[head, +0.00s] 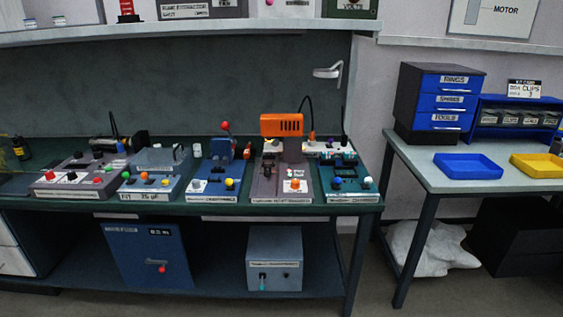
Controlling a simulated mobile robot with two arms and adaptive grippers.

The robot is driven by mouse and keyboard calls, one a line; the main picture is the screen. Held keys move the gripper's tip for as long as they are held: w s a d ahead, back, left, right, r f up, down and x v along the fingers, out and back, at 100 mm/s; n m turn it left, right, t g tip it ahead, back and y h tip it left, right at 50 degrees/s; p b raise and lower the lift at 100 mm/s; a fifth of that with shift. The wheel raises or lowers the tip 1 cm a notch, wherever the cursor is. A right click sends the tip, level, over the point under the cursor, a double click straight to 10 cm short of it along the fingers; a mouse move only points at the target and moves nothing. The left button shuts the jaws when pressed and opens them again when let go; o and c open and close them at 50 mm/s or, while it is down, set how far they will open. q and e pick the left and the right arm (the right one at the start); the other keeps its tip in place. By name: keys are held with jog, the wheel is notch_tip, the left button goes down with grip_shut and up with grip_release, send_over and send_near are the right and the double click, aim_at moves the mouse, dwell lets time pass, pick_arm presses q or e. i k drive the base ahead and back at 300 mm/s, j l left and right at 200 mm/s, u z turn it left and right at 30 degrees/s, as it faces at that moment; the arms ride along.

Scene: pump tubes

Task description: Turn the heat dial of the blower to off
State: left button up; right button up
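What looks like the blower (282,126) is an orange, box-shaped head with dark vent slots, at the middle of the long workbench in the head view. A black cable rises from its right side. Below it is a grey base panel (265,185). A small orange knob (295,183) sits on a white plate at the front right of this panel. I cannot tell for certain that this knob is the heat dial, nor read its setting. Neither of my grippers shows in the view.
Other control boxes stand close on both sides, including a blue one (217,178) with a red-tipped lever on the left and a teal one (345,183) on the right. A shelf (190,32) runs above. A side table (425,178) at right holds drawers and trays. Floor shows at the lower right.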

aim_at(294, 183)
jog(key=i, duration=0.65)
jog(key=i+l, duration=0.15)
jog(key=i, duration=0.55)
